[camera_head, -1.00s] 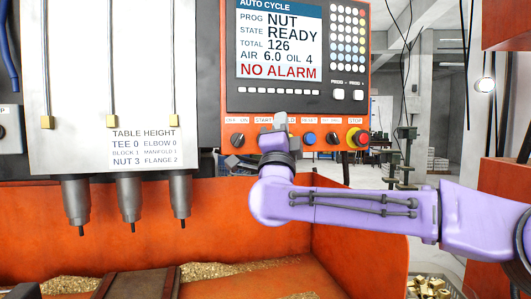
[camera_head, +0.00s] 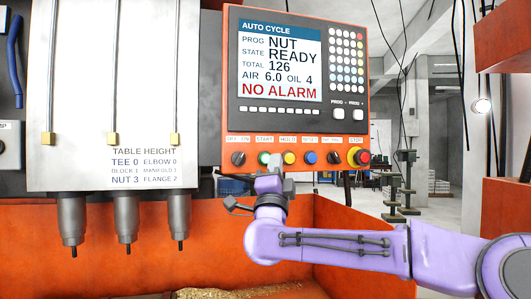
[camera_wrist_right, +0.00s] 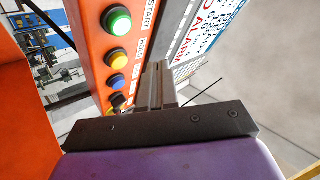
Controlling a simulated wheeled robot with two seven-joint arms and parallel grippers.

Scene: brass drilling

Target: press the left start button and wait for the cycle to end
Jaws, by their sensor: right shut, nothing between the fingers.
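The green start button (camera_head: 264,158) sits under the START label on the orange control panel (camera_head: 226,110). My right gripper (camera_head: 276,160) is shut and empty. Its fingertips are just right of the green button in the head view, partly in front of the panel's lower edge. In the wrist view its fingers (camera_wrist_right: 158,85) point up beside the button row, apart from the green button. The screen (camera_head: 280,60) reads NUT, READY, total 126, NO ALARM. My left gripper is out of view.
Along the row are a yellow HOLD button (camera_head: 289,158), a blue RESET button (camera_head: 310,158), dark knobs and a red stop button (camera_head: 361,157) in a yellow ring. Three spindles (camera_head: 125,220) hang at left above an orange trough (camera_head: 330,235) with brass chips.

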